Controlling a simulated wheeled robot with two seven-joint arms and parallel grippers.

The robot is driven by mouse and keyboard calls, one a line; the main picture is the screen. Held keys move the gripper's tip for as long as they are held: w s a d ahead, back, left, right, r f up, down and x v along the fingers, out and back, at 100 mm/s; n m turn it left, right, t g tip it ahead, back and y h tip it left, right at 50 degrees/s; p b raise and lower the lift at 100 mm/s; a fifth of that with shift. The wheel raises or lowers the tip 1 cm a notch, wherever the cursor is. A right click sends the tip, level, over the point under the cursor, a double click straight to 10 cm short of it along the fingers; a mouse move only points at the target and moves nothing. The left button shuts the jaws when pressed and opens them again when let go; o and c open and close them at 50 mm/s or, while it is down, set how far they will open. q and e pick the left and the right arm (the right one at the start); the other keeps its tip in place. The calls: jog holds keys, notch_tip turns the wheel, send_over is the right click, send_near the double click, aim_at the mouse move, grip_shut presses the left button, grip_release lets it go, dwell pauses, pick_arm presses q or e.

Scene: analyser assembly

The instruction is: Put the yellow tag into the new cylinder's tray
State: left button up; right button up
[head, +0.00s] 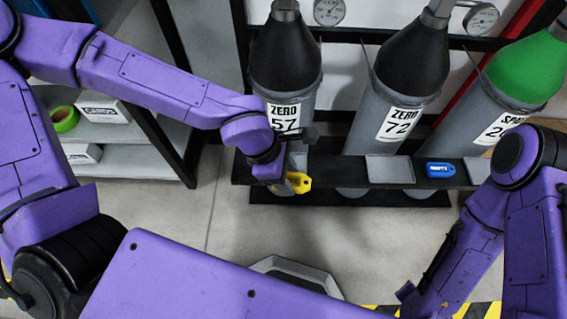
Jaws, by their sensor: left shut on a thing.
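My left gripper (286,181) is shut on the yellow tag (300,183), held at the front edge of the black rack below the cylinder labelled ZERO 57 (285,90). My gripper and wrist hide most of the rack in front of that cylinder. A grey tray (389,169) in front of the ZERO 72 cylinder (405,95) looks empty. Which cylinder is the new one I cannot tell. My right arm reaches down at the lower right; only a dark end part (407,292) shows there, and its jaws cannot be made out.
A blue tag (440,170) lies on the rack between the ZERO 72 cylinder and the green-topped cylinder (525,70). Another grey tray (477,169) is partly hidden by my right arm. A shelf at left holds green tape (65,118) and white boxes (103,108). Open floor lies in front.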

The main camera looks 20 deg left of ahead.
pick_arm(q)
jog(key=shift+s+d+r+n, duration=0.15)
jog(key=shift+s+d+n, duration=0.4)
jog(key=shift+s, duration=0.3)
jog(key=w+a+f, duration=0.2)
jog(key=w+f, duration=0.1)
jog(key=w+a+f+b, duration=0.1)
jog(key=w+a+f, duration=0.1)
jog(key=w+f, duration=0.1)
jog(key=w+a+f+b, duration=0.1)
jog(key=w+a+f, duration=0.1)
jog(key=w, duration=0.3)
jog(key=shift+w+a+f, duration=0.1)
jog(key=shift+w+f, duration=0.05)
jog(key=shift+f, duration=0.4)
jog(key=shift+w+a+f, duration=0.15)
jog(key=shift+f, duration=0.1)
jog(key=f, duration=0.2)
jog(key=f+b, duration=0.1)
jog(key=shift+w+a+f, duration=0.1)
jog(key=shift+w+f, duration=0.15)
jog(key=shift+f, duration=0.1)
jog(key=shift+r, duration=0.1)
jog(key=o, duration=0.8)
jog(key=shift+c, duration=0.2)
